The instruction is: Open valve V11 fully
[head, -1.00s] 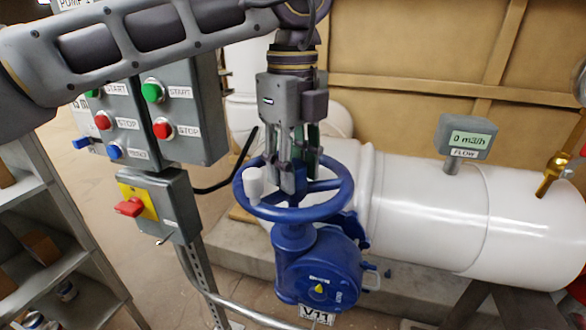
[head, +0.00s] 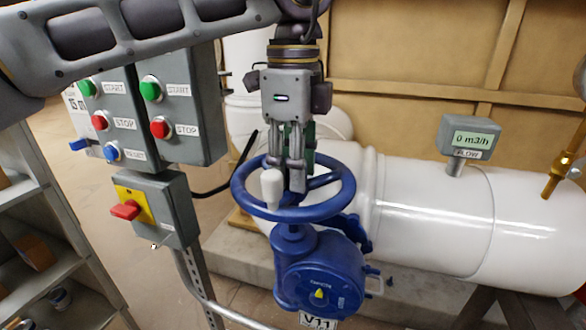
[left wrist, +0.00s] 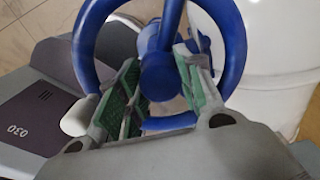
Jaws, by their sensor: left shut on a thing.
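Valve V11 has a blue handwheel (head: 318,212) with a white knob (head: 272,188) at its front left. Below it is a blue gearbox (head: 320,285) with a small yellow pointer, above the V11 tag (head: 318,321). My left gripper (head: 291,178) reaches down from above and is shut on the handwheel at its middle. In the left wrist view, the green-padded fingers (left wrist: 158,85) stand on both sides of the wheel's hub and a spoke; the exact contact is partly hidden. My right gripper is not in view.
A white pipe (head: 430,215) runs right behind the valve, with a flow meter (head: 470,138) reading 0 m3/h. Grey start/stop boxes (head: 183,105) and a red-handled switch (head: 150,208) stand close at left. A shelf (head: 70,265) is at lower left.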

